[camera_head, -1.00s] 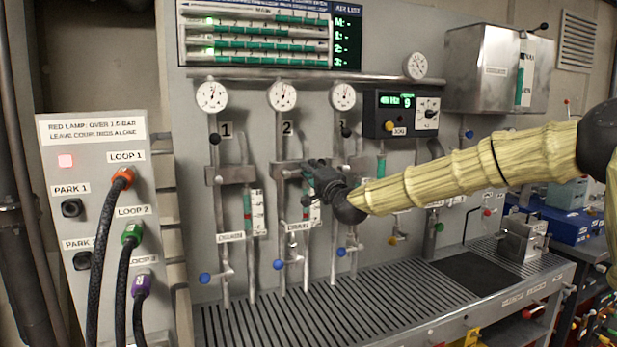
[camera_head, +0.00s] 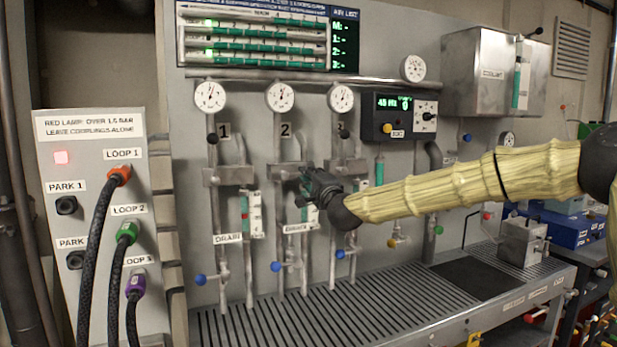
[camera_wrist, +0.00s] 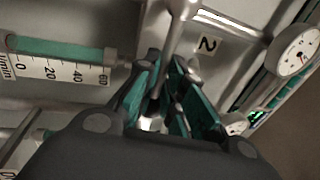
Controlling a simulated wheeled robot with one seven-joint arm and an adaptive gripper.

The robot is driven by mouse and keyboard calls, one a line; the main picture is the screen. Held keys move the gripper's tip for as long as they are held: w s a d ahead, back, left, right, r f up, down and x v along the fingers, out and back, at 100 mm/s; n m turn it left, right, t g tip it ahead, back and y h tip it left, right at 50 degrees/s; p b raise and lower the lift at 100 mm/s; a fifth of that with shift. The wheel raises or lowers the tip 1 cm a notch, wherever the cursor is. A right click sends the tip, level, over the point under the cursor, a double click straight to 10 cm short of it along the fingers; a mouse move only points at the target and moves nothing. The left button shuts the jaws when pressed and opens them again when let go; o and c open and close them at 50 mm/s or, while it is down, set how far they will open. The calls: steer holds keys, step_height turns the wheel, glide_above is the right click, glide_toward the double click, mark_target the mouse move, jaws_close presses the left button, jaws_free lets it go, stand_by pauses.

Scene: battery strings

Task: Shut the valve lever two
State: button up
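Column 2 (camera_head: 279,220) stands under the label 2 on the grey panel, between columns 1 and 3. My gripper (camera_head: 307,184) is in front of its upper valve block, partly covering it. In the wrist view a grey metal rod, seemingly valve lever two (camera_wrist: 178,42), runs from the top down between the green-padded fingers of my gripper (camera_wrist: 170,75). The fingers are close on both sides of the rod. I cannot tell whether they press on it. The rod's far end is hidden among the fingers. No black knob shows above column 2.
Column 1's lever knob (camera_head: 212,138) and column 3's knob (camera_head: 343,133) are black and stand high. Flow tubes and blue-knobbed lower valves (camera_head: 200,280) sit close by. The coupling panel (camera_head: 95,135) has a lit red lamp. The slatted bench (camera_head: 330,310) below is clear.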

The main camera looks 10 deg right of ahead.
steer(key=o, duration=0.3)
steer(key=shift+d, duration=0.2)
steer(key=v, duration=1.2)
steer(key=shift+d+f, duration=0.15)
steer(key=shift+f, duration=0.05)
